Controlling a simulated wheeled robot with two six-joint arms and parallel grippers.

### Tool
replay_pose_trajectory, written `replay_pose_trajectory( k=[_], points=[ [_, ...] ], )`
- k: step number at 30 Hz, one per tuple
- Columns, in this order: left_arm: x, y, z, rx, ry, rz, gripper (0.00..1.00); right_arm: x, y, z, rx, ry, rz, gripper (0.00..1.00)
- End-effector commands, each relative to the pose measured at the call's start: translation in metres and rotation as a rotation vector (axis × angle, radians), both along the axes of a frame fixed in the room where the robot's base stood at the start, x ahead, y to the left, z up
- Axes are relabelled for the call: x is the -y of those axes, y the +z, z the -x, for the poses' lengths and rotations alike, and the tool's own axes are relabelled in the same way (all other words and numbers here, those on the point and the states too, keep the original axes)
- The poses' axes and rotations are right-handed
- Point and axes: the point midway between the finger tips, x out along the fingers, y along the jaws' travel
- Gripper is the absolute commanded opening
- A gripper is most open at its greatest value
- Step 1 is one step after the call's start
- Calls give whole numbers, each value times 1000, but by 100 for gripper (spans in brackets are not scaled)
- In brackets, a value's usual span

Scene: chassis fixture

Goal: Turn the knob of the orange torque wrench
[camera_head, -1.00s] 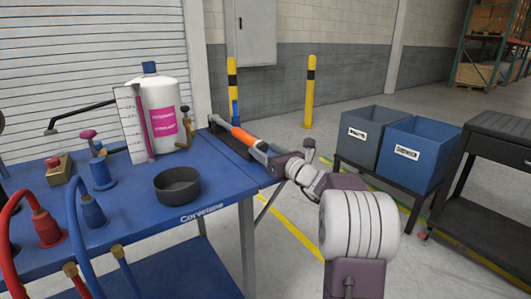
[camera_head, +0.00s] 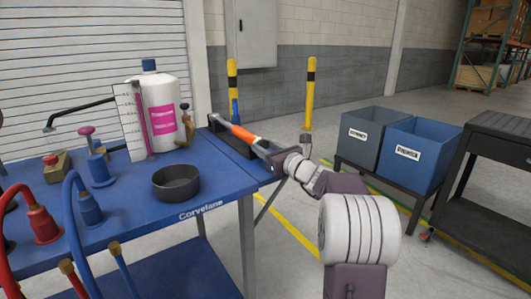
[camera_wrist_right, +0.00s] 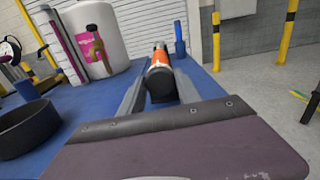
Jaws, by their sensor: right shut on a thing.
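The orange torque wrench (camera_head: 242,133) lies in a black holder (camera_head: 229,139) at the right end of the blue table. In the right wrist view the wrench's orange band (camera_wrist_right: 158,60) and its dark knob end (camera_wrist_right: 162,84) point toward me. My right gripper (camera_head: 264,149) reaches in from the right at the table's corner. Its two grey fingers (camera_wrist_right: 160,92) are on either side of the knob end and shut on it. In the head view the gripper hides the near end of the wrench. My left gripper is not in view.
On the blue table (camera_head: 215,195) stand a black bowl (camera_head: 176,182), a white bottle (camera_head: 160,105), a clear measuring panel (camera_head: 130,120) and several hose fittings. A grey bin (camera_head: 362,140) and a blue bin (camera_head: 412,155) stand to the right. The floor between is clear.

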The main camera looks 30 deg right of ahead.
Motion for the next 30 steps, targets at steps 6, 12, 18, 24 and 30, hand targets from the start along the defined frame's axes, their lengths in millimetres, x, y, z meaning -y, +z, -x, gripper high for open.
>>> replay_pose_trajectory(
  k=[6, 12, 18, 24, 30],
  points=[
    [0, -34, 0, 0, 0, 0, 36, 0, -7, 0, 18, -1, 185, 0],
    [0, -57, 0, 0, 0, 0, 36, 0, -6, 0, 31, -1, 364, 0],
    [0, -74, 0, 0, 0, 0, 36, -1, -5, 0, 42, 0, 520, 0],
    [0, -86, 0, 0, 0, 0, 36, -1, -4, 0, 50, 0, 636, 0],
    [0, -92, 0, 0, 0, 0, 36, -1, -3, 0, 54, 0, 707, 0]
  ],
)
